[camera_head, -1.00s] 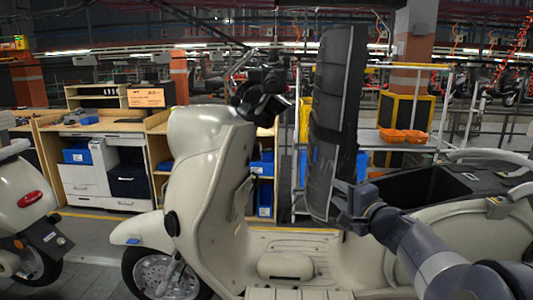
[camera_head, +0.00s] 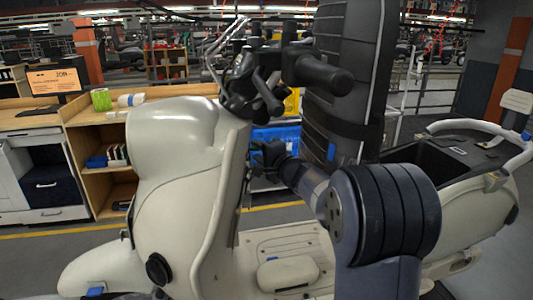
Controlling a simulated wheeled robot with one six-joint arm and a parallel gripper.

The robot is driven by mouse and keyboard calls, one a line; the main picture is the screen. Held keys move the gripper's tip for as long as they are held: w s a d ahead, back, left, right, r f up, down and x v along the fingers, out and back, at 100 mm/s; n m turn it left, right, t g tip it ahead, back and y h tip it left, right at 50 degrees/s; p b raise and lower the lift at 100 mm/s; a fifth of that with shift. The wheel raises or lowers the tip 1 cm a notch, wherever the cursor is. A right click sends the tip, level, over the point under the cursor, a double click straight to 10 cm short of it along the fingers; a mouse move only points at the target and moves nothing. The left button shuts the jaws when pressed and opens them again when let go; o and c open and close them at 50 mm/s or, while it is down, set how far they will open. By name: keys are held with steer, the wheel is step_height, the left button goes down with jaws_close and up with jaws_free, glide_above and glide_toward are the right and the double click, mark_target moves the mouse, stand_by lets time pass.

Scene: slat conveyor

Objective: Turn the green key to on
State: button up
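A cream scooter (camera_head: 175,140) stands side-on in front of me, with its front shield at the left and black handlebars (camera_head: 325,72) on top. My gripper (camera_head: 262,160) is at the inner side of the front shield, below the handlebars. It is small and dark here, and I cannot tell whether its fingers are open or touch anything. I cannot make out the green key; the shield's edge and my gripper may hide it.
The scooter's black seat (camera_head: 350,50) stands tipped up behind the handlebars, close to my arm. The open storage well (camera_head: 425,160) is at the right. The footboard (camera_head: 285,245) is below my arm. A wooden shelf (camera_head: 90,120) stands behind at the left.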

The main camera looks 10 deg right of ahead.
steer(key=shift+c, duration=0.5)
jaws_close()
steer(key=shift+r+p, duration=0.25)
steer(key=shift+p, duration=0.5)
steer(key=shift+g+p, duration=0.3)
steer(key=p, duration=0.3)
steer(key=m+g+h+p, duration=0.1)
steer(key=p, duration=0.1)
steer(key=shift+a+r+g+p, duration=0.1)
steer(key=shift+r+g+p, duration=0.1)
steer(key=shift+g+p, duration=0.15)
steer(key=shift+f+p, duration=0.15)
steer(key=shift+p, duration=0.4)
